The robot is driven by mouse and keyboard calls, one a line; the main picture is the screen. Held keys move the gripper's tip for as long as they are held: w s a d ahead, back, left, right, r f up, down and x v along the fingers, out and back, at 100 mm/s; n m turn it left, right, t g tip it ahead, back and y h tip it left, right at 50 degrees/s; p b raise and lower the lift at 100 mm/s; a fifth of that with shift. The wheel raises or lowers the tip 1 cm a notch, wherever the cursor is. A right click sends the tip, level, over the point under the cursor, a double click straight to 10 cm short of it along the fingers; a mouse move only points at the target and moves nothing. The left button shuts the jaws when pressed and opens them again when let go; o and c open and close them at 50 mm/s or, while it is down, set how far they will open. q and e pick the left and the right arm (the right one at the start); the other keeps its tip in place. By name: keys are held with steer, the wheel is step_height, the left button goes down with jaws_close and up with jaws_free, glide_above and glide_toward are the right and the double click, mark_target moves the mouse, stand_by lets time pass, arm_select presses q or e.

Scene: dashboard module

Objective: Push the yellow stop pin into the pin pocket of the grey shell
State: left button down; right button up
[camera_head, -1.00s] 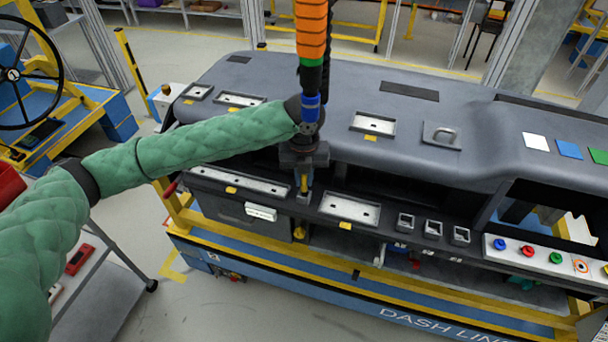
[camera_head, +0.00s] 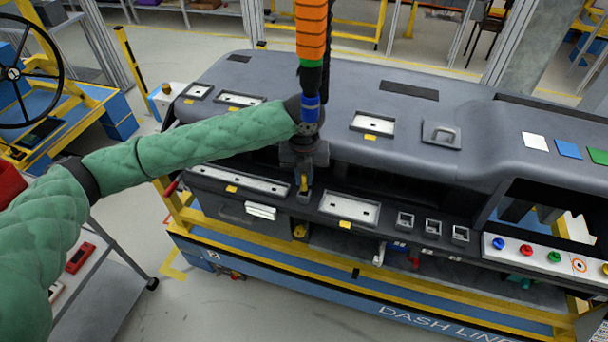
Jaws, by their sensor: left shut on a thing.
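My left gripper (camera_head: 304,188) points down over the front ledge of the grey shell (camera_head: 260,85). It is shut on the yellow stop pin (camera_head: 304,183), of which only a small yellow strip shows between the fingers. The pin looks upright. A small grey block or socket (camera_head: 304,198) is at the fingertips, between two long white recessed plates. The fingers hide its opening, so I cannot tell whether it is the pin pocket or how deep the pin sits. My right gripper is not in view.
White recessed plates (camera_head: 350,210) and several small square sockets (camera_head: 405,221) line the ledge. A panel of coloured buttons (camera_head: 527,251) is at right. A yellow knob (camera_head: 299,231) sits below the ledge.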

mark_target(304, 190)
arm_select(q)
steer(key=shift+p, duration=0.35)
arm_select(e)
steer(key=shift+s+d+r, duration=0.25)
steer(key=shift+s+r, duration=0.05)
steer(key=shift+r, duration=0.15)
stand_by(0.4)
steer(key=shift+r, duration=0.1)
arm_select(q)
steer(key=shift+f+b, duration=0.3)
steer(key=shift+f, duration=1.25)
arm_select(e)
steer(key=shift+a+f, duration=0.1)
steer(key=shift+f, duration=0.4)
arm_select(q)
steer(key=c, duration=1.3)
jaws_free()
